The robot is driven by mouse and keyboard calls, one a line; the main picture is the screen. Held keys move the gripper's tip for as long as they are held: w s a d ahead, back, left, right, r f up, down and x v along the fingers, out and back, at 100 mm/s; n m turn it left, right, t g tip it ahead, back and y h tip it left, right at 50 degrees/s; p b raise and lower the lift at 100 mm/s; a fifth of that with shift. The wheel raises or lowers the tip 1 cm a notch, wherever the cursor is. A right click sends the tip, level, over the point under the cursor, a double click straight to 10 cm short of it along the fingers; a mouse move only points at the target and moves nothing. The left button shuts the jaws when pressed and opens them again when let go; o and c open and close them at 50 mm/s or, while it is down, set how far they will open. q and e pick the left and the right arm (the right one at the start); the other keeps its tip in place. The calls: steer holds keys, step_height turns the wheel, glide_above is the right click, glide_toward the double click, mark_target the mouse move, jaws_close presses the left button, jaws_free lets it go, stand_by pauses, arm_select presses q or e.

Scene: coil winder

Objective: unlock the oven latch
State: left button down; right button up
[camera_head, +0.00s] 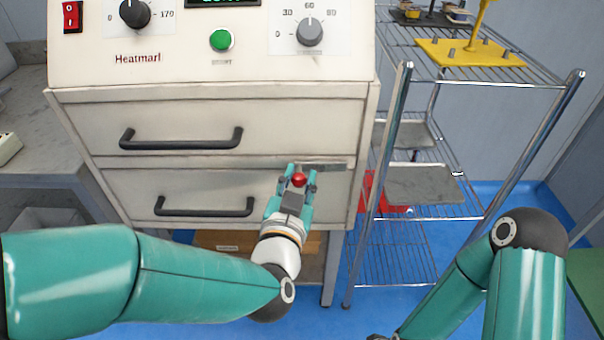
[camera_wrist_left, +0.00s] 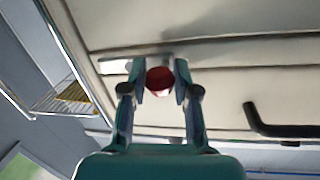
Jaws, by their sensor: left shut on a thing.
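The oven (camera_head: 215,120) is a cream cabinet with two front panels, each with a dark bar handle. The oven latch shows as a red ball knob (camera_head: 299,180) at the right of the front, beside a grey metal strip (camera_head: 325,167) along the seam. My left gripper (camera_head: 298,184) is shut on the red knob, its fingers on either side of it. In the left wrist view the red knob (camera_wrist_left: 159,79) sits between the fingertips. The fingers hide part of the latch.
The upper handle (camera_head: 181,139) and lower handle (camera_head: 204,207) stick out left of the latch. A wire shelf rack (camera_head: 395,150) with grey trays and a yellow stand (camera_head: 470,52) stands close on the right. A grey bench (camera_head: 30,130) is at the left.

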arm_select(q)
steer(key=c, duration=0.9)
jaws_free()
steer(key=shift+o, duration=0.2)
steer(key=shift+r, duration=0.1)
step_height(320, 180, up, 10)
steer(key=shift+f, duration=0.1)
